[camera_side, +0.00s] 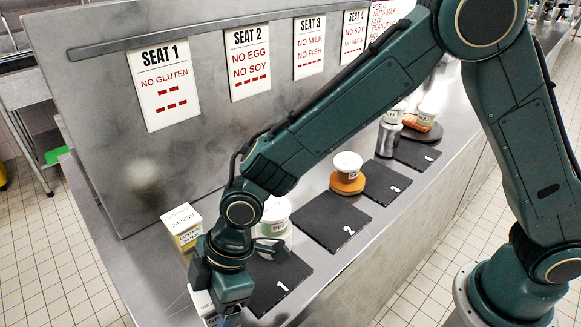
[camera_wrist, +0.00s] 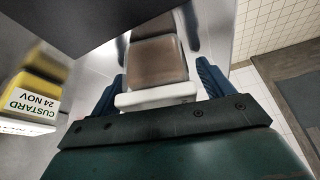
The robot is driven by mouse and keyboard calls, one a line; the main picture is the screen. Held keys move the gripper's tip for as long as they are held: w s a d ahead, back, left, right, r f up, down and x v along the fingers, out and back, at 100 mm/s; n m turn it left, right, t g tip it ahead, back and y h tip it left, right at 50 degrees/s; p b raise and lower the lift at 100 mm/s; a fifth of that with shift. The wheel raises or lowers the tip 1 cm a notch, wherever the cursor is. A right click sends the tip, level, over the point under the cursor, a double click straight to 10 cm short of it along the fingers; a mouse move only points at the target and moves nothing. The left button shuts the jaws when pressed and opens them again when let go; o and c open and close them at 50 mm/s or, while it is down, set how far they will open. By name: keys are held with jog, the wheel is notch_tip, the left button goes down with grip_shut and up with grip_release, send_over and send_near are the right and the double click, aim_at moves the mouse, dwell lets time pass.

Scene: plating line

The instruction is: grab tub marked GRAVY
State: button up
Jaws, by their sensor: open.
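In the wrist view a brown tub (camera_wrist: 157,65) with a white rim or lid on its near side lies between the two blue fingers of my gripper (camera_wrist: 164,82). The fingers are open, one on each side of it; I cannot tell whether either touches it. No word can be read on this tub, so I cannot tell if it is the GRAVY one. In the side view my gripper (camera_side: 226,318) is low at the bottom edge, its tips cut off. A white piece (camera_side: 203,302) shows just left of it, mostly hidden.
A carton marked CUSTARD (camera_side: 183,226) stands close behind my gripper; its label shows in the wrist view (camera_wrist: 30,102). A white tub (camera_side: 276,212) with partly hidden lettering stands near slate 1 (camera_side: 290,272). A tub (camera_side: 347,164) sits on an orange-brown item. Slate 2 (camera_side: 335,218) is bare.

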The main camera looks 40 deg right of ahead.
jog(key=c, duration=1.2)
jog(key=shift+o, duration=0.2)
jog(key=shift+r, duration=0.2)
notch_tip(320, 180, up, 20)
jog(key=shift+f, duration=0.15)
